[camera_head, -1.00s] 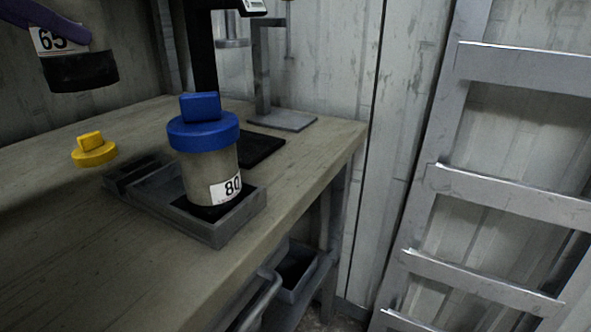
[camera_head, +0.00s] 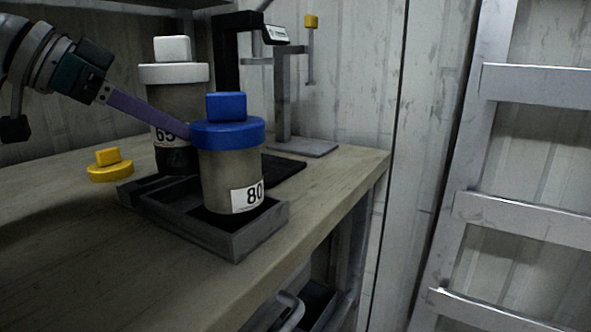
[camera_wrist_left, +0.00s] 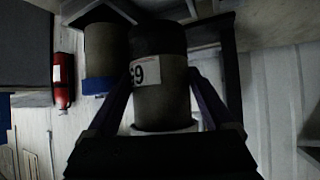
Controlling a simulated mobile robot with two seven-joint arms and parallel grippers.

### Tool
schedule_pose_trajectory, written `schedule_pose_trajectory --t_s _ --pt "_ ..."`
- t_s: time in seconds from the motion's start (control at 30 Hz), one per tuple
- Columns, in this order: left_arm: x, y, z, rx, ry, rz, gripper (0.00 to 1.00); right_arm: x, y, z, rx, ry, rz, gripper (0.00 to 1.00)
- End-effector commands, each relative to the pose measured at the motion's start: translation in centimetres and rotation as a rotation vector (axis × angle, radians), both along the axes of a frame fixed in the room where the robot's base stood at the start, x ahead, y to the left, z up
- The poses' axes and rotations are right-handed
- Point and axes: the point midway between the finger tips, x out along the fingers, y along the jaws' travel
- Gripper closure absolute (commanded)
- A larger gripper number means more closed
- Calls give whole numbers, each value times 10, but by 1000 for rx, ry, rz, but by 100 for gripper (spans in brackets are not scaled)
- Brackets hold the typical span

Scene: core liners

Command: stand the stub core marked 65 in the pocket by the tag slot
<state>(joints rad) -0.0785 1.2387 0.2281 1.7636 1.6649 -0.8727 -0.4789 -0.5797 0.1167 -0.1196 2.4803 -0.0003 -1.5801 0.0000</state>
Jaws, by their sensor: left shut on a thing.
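My left gripper (camera_head: 178,122) is shut around the stub core marked 65 (camera_head: 178,103), which has a white cap on top and a dark lower end. The core is upright, with its dark end over or at the far-left part of the grey tray (camera_head: 238,248). I cannot tell whether it touches the tray; the tray's left end and the core's base are partly hidden. The core also shows between the fingers in the left wrist view (camera_wrist_left: 160,102). The blue-capped core marked 80 (camera_head: 228,172) stands in the tray's near pocket. My right gripper is not in view.
A yellow cap (camera_head: 110,172) lies on the bench (camera_head: 70,240) left of the tray. A dark mat (camera_head: 285,172) and a metal stand (camera_head: 283,95) are behind the tray. A ladder-like frame (camera_head: 520,205) stands at right. The bench's front left is clear.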

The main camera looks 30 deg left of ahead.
Motion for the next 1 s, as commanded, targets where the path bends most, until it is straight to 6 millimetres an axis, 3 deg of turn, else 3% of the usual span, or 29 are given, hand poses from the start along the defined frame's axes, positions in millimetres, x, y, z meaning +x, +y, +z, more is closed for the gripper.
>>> schedule_pose_trajectory --t_s 0.1,0.37,0.6,0.97,1.0 --pt "1 0 -13 -1 -7 1 100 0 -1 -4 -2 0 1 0" --pt "1 0 -24 -2 -7 2 100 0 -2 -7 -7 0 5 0" --pt "1 0 -59 -2 -5 2 100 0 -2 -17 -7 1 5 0" --pt "1 0 -62 -1 -8 2 100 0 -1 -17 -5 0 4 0" --pt "0 0 -65 0 -2 1 12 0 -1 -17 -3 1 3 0"
